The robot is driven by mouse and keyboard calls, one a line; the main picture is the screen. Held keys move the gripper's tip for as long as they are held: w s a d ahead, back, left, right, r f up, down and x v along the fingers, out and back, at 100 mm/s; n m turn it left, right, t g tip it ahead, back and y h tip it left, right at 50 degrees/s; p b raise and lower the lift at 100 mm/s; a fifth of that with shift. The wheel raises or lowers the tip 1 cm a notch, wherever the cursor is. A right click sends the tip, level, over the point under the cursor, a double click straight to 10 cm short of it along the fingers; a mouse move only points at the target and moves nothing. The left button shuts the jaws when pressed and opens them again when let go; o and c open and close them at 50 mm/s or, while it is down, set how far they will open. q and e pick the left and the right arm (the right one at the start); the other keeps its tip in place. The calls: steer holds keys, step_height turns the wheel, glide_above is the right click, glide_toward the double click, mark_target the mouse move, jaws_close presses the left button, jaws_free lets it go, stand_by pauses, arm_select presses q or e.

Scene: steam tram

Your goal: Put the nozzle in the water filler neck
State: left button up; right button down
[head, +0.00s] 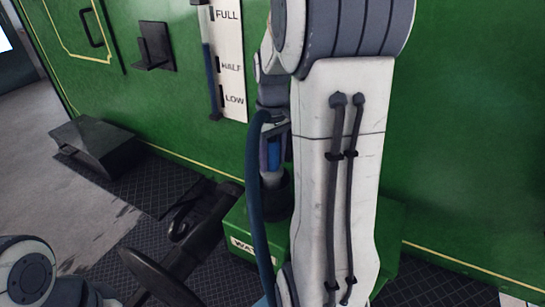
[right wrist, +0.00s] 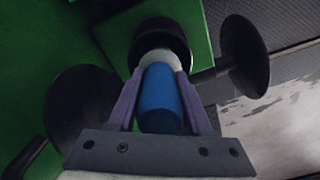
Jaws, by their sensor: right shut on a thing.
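The blue nozzle (head: 274,154) is held in my right gripper (head: 271,143), with its lower end down at the black filler neck (head: 279,194) on the green water box (head: 243,216). In the right wrist view my right gripper (right wrist: 160,78) has its purple fingers on both sides of the blue nozzle (right wrist: 160,95). The pale front part of the nozzle meets the opening of the black neck (right wrist: 160,30); its end is hidden inside or behind the rim. My left gripper is out of view; only part of my left arm shows at lower left.
A blue hose (head: 255,195) hangs in front of the box. My right forearm hides the box's middle. A black wheel and lever (head: 155,272) stand left of it. A level gauge (head: 228,60) is on the green wall, and a black step (head: 95,145) lies left.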

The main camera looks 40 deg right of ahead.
steer(key=shift+c, duration=1.3)
jaws_free()
step_height(320, 180, up, 11)
steer(key=shift+f+b, duration=0.2)
steer(key=shift+b, duration=0.3)
steer(key=s+a+f+n, duration=0.1)
steer(key=a+f+n, duration=0.15)
steer(key=a, duration=0.75)
steer(key=s+a+f+n, duration=0.1)
steer(key=a+f+n, duration=0.15)
steer(key=a, duration=0.65)
steer(key=s+a+f+n, duration=0.1)
steer(key=s+a+f, duration=0.3)
steer(key=s+a, duration=0.2)
steer(key=s+a+f+n+y, duration=0.1)
steer(key=s+a+f, duration=0.3)
steer(key=s, duration=0.4)
steer(key=shift+a+n, duration=0.6)
steer(key=shift+a, duration=0.3)
